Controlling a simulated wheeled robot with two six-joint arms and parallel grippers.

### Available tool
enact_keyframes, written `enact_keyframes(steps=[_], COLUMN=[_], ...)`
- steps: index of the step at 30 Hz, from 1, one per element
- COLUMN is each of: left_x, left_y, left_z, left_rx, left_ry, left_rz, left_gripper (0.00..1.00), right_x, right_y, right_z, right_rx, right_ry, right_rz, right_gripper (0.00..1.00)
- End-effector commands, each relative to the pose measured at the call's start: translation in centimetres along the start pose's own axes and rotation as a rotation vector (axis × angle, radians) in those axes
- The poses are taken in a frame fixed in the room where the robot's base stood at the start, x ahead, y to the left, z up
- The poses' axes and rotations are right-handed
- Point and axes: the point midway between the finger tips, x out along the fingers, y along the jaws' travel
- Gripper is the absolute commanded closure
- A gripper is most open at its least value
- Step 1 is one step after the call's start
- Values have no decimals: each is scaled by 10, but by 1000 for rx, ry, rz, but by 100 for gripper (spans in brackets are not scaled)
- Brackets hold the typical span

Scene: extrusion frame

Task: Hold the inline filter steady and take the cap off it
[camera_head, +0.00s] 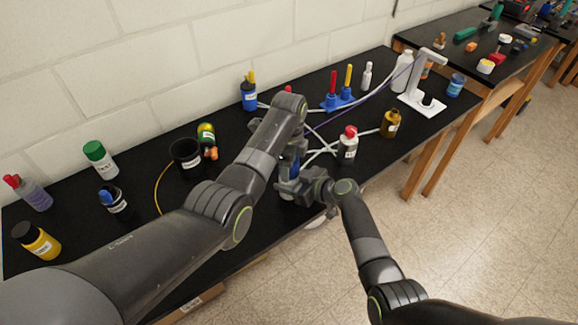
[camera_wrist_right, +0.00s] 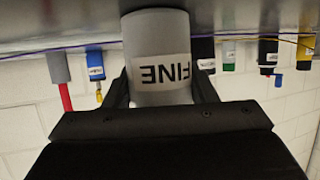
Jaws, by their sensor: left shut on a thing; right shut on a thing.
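The inline filter (camera_wrist_right: 158,45) is a grey cylinder with a pale label reading FINE, upside down in the right wrist view. My right gripper (camera_wrist_right: 160,88) is shut on it, one dark finger on each side. In the head view the filter (camera_head: 288,187) shows as a small grey piece at the table's front, largely covered by my right gripper (camera_head: 303,186). My left gripper (camera_head: 291,158) points down right above it, shut at the filter's top, where the cap is. The cap itself is hidden by the fingers, and a blue part shows there.
A red-capped white bottle (camera_head: 347,146) and an amber bottle (camera_head: 391,124) stand to the right. A black cup (camera_head: 186,155) and a green-capped bottle (camera_head: 100,158) stand to the left. A blue rack (camera_head: 338,102) and a white stand (camera_head: 424,100) are behind. Pale tubes cross the table.

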Motion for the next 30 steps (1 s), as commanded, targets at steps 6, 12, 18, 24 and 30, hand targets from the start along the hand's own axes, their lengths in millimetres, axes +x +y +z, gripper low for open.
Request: enact_keyframes(steps=[6, 12, 18, 24, 30], left_x=[-8, -12, -12, -30, -49], left_y=[0, 0, 0, -1, 0], left_z=[0, 0, 0, 0, 0], left_rx=[0, 1, 0, 1, 0], left_ry=[0, 0, 0, 0, 0], left_rz=[-1, -1, -1, -4, -1], left_gripper=[76, 76, 76, 76, 76], right_x=[0, 0, 0, 0, 0], right_y=[0, 0, 0, 0, 0], right_z=[0, 0, 0, 0, 0], right_rx=[0, 0, 0, 0, 0], right_ry=[0, 0, 0, 0, 0], right_rz=[0, 0, 0, 0, 0], right_gripper=[100, 100, 100, 100, 100])
